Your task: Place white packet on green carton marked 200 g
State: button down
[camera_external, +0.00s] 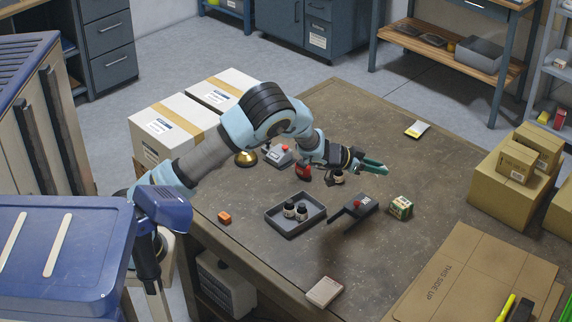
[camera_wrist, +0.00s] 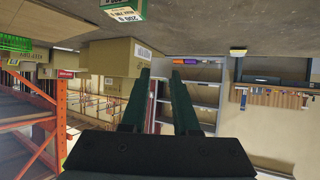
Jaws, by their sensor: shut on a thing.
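The green carton (camera_external: 400,207) stands on the table, right of the black device. In the wrist view a green carton (camera_wrist: 125,14) with a white "200 g" label shows at the top edge, upside down. A white packet (camera_external: 417,129) with a yellow end lies flat toward the back of the table. My gripper (camera_external: 384,168) is above the table between packet and carton, apart from both. Its dark green fingers (camera_wrist: 160,72) have a narrow gap between them. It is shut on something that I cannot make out.
A grey tray (camera_external: 296,228) holds dark bottles. A black device (camera_external: 355,208) with a red part is beside it. A pale box (camera_external: 324,291) and an orange block (camera_external: 224,217) lie near the front edge. Brown boxes (camera_external: 482,187) stand at right.

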jog(key=s+d+r+m+g, duration=0.4)
jog(key=d+r, duration=0.3)
jog(key=r, duration=0.1)
send_over(397, 203)
notch_tip(397, 203, down, 10)
jog(key=shift+d+f+p, duration=0.1)
jog(key=shift+d+p, duration=0.05)
jog(key=shift+p, duration=0.25)
jog(key=shift+w+f+p, duration=0.1)
jog(key=shift+f+p, duration=0.4)
jog(key=shift+f, duration=2.15)
jog(key=c, duration=0.7)
grip_release()
jog(key=shift+o, duration=0.2)
